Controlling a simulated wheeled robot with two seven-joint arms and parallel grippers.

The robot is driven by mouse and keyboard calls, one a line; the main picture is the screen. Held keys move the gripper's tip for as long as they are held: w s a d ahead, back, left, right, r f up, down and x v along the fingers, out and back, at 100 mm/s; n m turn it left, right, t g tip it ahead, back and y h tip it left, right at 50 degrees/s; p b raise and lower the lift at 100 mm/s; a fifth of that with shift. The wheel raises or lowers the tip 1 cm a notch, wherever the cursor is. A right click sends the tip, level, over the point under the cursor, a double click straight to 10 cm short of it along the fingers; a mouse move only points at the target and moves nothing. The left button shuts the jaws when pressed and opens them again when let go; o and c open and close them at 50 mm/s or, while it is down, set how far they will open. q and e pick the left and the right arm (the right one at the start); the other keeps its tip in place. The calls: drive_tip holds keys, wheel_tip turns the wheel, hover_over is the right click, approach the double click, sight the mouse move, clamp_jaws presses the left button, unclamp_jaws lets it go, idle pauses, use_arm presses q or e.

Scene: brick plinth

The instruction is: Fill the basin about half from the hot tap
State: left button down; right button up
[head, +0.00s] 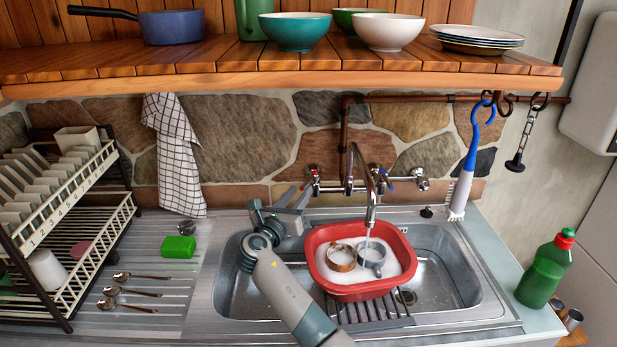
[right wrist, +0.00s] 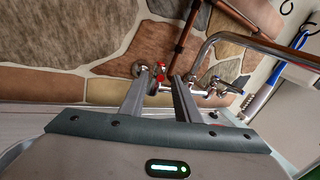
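The red basin (head: 323,284) stands in the steel sink, under the spout (head: 371,205). A thin pale stream appears to run from the spout into it. Inside are whitish contents, a brown-banded mug (head: 341,258) and a grey mug (head: 372,260); the water level is hard to tell. The red-marked hot tap (head: 313,176) is on the wall at left; it also shows in the right wrist view (right wrist: 160,73). My right gripper (head: 297,195) is open and empty, its fingers (right wrist: 162,85) pointing toward that tap, with the red handle seen between them. My left gripper is out of view.
A wooden shelf (head: 250,83) with bowls and a pan overhangs the sink. A dish rack (head: 70,235) and green sponge (head: 179,247) are at left. Copper pipe (head: 344,140) runs beside the taps.

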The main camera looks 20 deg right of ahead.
sight(312, 176)
drive_tip(key=p+x, duration=0.1)
drive_tip(key=x, duration=0.6)
drive_tip(key=shift+w+d, duration=0.25)
drive_tip(key=shift+w, duration=0.05)
clamp_jaws()
drive_tip(key=shift+s+r, duration=0.1)
